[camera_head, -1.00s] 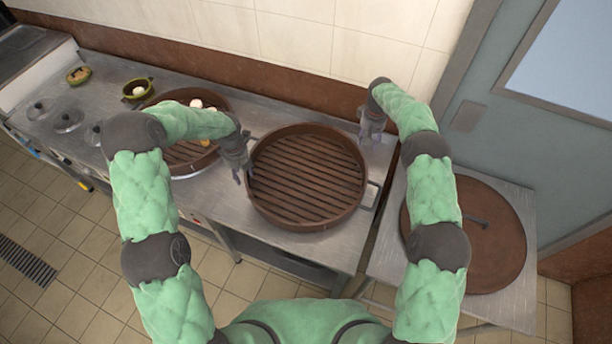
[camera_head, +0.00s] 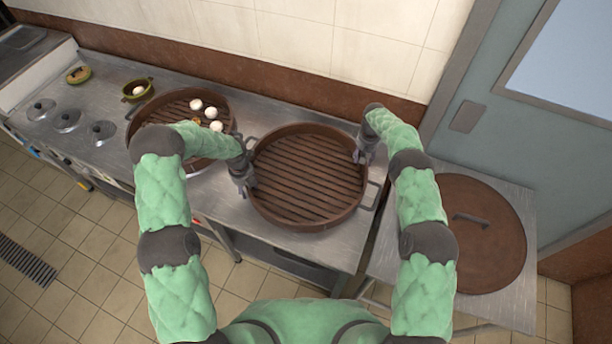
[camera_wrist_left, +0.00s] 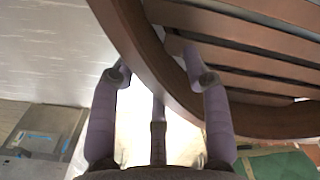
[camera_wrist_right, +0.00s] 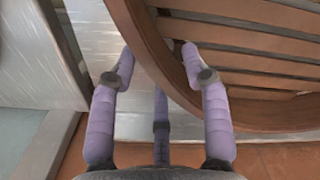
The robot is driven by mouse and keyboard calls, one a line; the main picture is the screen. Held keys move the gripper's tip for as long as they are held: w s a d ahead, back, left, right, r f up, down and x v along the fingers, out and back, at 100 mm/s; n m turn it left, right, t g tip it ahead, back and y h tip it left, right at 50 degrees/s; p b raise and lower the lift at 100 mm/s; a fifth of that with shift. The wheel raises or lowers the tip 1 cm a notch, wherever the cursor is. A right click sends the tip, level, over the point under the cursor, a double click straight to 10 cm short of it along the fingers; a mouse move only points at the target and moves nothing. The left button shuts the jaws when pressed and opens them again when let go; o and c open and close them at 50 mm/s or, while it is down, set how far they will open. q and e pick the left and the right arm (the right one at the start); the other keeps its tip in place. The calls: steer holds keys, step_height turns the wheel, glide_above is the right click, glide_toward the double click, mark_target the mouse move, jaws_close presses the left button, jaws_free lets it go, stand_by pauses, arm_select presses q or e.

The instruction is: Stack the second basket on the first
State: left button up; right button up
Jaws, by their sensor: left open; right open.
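The empty round brown slatted basket (camera_head: 305,178) sits on the steel counter in the middle of the head view. The other basket (camera_head: 232,101), holding several white round items, stands to its left, partly hidden by my left arm. My left gripper (camera_head: 247,186) is open at the empty basket's left rim. In the left wrist view, its fingers (camera_wrist_left: 160,65) straddle the rim (camera_wrist_left: 152,60). My right gripper (camera_head: 361,156) is open at the right rim. In the right wrist view, its fingers (camera_wrist_right: 158,60) also straddle the rim (camera_wrist_right: 165,70). Contact is unclear.
A brown round lid (camera_head: 485,240) lies on a side table at the right. A small green bowl (camera_head: 138,90) and several metal lids (camera_head: 67,121) are at the left of the counter (camera_head: 330,245). A wall backs the counter.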

arm_select(q)
steer(key=shift+f, duration=0.25)
arm_select(e)
steer(key=shift+f, duration=0.25)
arm_select(q)
jaws_close()
arm_select(e)
jaws_close()
arm_select(q)
steer(key=shift+r, duration=0.15)
arm_select(e)
steer(key=shift+w+r, duration=0.1)
steer(key=shift+r, duration=0.1)
arm_select(q)
steer(key=shift+r, duration=0.1)
arm_select(e)
steer(key=shift+r, duration=0.1)
